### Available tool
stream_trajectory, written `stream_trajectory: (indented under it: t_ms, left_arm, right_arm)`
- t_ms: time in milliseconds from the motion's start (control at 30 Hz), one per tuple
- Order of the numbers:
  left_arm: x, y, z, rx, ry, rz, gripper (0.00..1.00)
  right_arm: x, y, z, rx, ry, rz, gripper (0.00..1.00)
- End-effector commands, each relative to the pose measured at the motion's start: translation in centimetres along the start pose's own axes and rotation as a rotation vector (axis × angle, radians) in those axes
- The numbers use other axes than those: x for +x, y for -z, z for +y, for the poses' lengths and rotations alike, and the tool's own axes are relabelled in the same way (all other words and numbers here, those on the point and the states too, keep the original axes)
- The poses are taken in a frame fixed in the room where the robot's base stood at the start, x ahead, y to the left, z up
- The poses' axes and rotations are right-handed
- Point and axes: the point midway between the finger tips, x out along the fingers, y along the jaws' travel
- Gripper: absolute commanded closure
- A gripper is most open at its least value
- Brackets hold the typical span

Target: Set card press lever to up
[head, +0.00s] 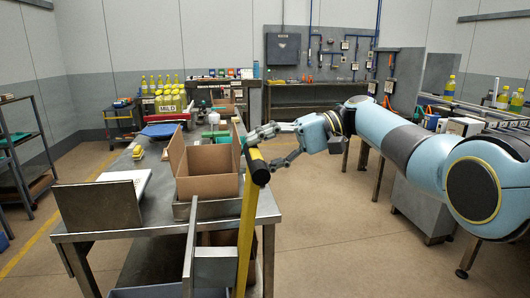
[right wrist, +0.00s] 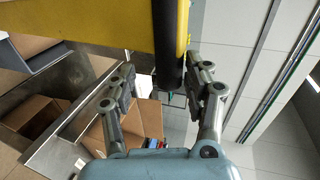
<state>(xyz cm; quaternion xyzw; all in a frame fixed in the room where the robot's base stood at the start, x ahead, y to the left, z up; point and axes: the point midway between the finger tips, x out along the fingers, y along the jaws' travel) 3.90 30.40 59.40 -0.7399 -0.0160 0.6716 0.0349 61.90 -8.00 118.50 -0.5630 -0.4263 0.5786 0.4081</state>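The card press lever (head: 247,225) is a yellow bar with a black grip (head: 257,168) at its top end. In the head view it stands close in front of me, nearly vertical in the picture, beside the table's right edge. My right gripper (head: 264,150) is at the black grip. In the right wrist view the yellow bar (right wrist: 80,22) crosses the top, and the black grip (right wrist: 170,45) lies between the two spread fingers (right wrist: 162,68). A gap shows on the left side; contact on the right is unclear. My left gripper is not in view.
A metal table (head: 262,206) carries an open cardboard box (head: 207,187), a grey plate (head: 98,205) and yellow items (head: 138,152). Grey metal brackets (head: 190,245) stand near the lever. A shelf rack (head: 28,150) is at left.

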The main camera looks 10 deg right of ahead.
Motion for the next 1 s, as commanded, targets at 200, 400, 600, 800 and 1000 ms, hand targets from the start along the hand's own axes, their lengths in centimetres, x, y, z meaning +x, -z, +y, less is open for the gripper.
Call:
stream_trajectory:
  t_ms: [200,400,600,800,1000]
  left_arm:
    - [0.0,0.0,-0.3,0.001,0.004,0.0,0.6]
    - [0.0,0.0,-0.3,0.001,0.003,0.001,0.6]
    - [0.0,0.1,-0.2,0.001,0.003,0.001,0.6]
    - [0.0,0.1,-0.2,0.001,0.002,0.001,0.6]
    - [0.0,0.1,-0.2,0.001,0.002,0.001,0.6]
  right_arm:
    - [-1.5,0.1,-0.1,-0.001,-0.001,0.003,0.49]
    - [-5.9,0.1,0.0,0.0,-0.002,0.004,0.49]
    - [-10.0,0.1,0.0,0.001,-0.001,0.004,0.49]
    - [-11.9,0.0,0.1,0.001,-0.001,0.003,0.49]
    - [-12.1,0.0,0.1,0.001,0.0,0.001,0.49]
